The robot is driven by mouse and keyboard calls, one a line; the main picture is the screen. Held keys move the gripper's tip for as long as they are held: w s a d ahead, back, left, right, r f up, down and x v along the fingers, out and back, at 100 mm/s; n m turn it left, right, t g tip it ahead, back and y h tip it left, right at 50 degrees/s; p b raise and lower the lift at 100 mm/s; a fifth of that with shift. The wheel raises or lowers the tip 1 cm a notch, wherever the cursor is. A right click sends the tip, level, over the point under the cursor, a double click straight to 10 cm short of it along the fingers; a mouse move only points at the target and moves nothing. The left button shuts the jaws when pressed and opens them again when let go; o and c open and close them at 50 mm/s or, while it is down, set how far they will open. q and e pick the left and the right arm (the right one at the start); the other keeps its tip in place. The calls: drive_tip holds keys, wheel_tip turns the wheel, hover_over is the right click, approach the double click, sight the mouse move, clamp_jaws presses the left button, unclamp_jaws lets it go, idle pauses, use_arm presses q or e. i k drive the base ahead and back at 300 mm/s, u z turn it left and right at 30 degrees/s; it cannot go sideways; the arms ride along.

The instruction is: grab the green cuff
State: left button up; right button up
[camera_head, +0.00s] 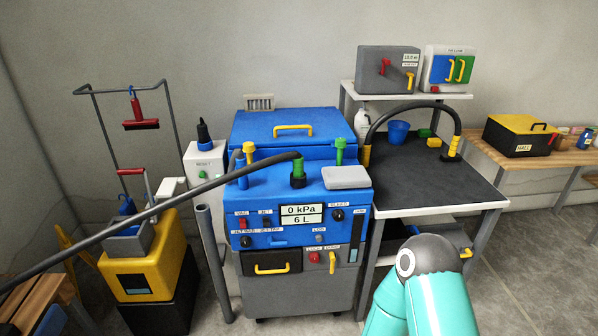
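A green cuff (298,175) sits upright on top of the blue machine (265,230), at the end of a long dark hose (150,212) that runs in from the left edge. A second green fitting (340,152) stands behind it to the right on the same machine. Teal links of one of my arms show at the bottom right, well apart from the cuff. Neither of my grippers is in view.
A yellow unit (150,265) with a wire frame stands left of the machine. A dark-topped table (470,180) to the right bears an arched hose (410,106) with yellow ends and a blue cup (398,132). A grey pad (346,177) lies beside the cuff.

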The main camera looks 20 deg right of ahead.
sight(298, 164)
drive_tip(key=u, duration=0.05)
drive_tip(key=i, duration=0.85)
drive_tip(key=z, duration=0.05)
